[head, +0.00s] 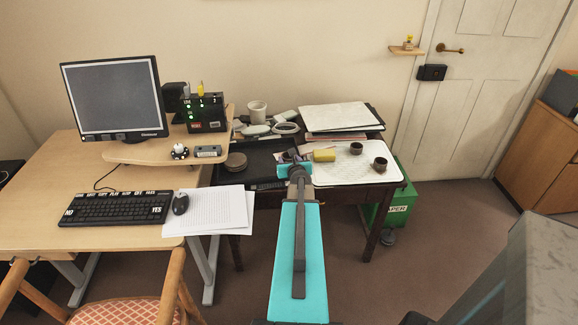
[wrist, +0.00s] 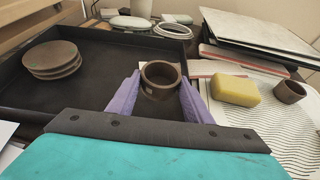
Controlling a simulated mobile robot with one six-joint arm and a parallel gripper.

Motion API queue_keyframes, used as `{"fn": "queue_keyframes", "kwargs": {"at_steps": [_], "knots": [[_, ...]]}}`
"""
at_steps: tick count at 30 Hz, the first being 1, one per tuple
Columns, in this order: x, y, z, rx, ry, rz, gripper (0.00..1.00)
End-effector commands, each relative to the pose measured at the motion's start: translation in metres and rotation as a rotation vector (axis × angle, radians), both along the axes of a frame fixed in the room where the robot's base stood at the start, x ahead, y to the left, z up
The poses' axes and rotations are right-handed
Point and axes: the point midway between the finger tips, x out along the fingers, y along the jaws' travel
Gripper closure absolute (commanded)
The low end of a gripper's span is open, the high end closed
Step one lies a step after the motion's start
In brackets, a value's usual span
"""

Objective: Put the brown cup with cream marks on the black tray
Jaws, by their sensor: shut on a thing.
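My gripper (wrist: 160,88) is shut on a brown cup (wrist: 161,75), with a purple finger on each side of it. The cup is upright, and a small pale mark shows low on its front. It appears over the right part of the black tray (wrist: 96,72); I cannot tell whether it touches the floor of the tray. In the head view, my gripper (head: 295,168) is at the right side of the black tray (head: 262,163), and the held cup is hidden behind my arm.
A stack of brown discs (wrist: 52,58) lies in the tray's left part. Right of the tray are a yellow block (wrist: 235,90) and dark cups (head: 356,148) (head: 380,164) on a white patterned mat (head: 340,176). Papers and folders (head: 336,117) lie behind. The tray's middle is clear.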

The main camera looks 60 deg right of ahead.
Motion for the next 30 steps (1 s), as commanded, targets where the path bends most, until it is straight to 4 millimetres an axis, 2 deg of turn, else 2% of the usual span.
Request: {"fn": "queue_keyframes", "kwargs": {"at_steps": [1,12,30], "knots": [[0.002,-0.006,-0.001,0.0,0.0,-0.001,0.78],[-0.002,-0.005,-0.032,0.0,0.0,-0.004,0.78],[-0.006,-0.009,-0.038,0.0,0.0,-0.011,0.78]]}}
